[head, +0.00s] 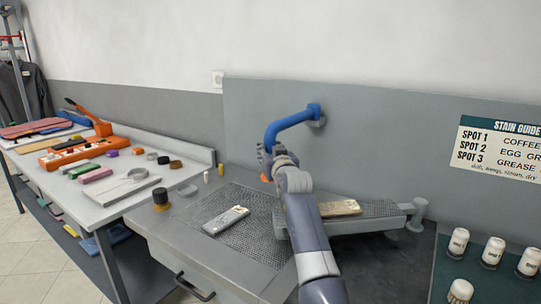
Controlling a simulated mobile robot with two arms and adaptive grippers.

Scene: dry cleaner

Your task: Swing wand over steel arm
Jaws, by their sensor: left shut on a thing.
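The blue wand (290,121) is a bent tube that comes out from a bracket on the grey back panel and curves down at its left end. My left gripper (268,158) is shut on its lower end, which the fingers partly hide. A small orange tip shows just below the fingers. The steel arm (385,224) is a narrow perforated board at the right of the gripper, joined to a post at its right end. A tan folded item (340,207) lies on it. The wand's held end is left of the steel arm, above the perforated table. My right gripper is not in view.
A grey-white item (226,220) lies on the perforated table (255,243). A black-capped jar (160,198) stands at its left. A bench (110,212) with tools and colored blocks is further left. Several white-labelled bottles (492,250) stand at the right, below a stain guide sign (500,148).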

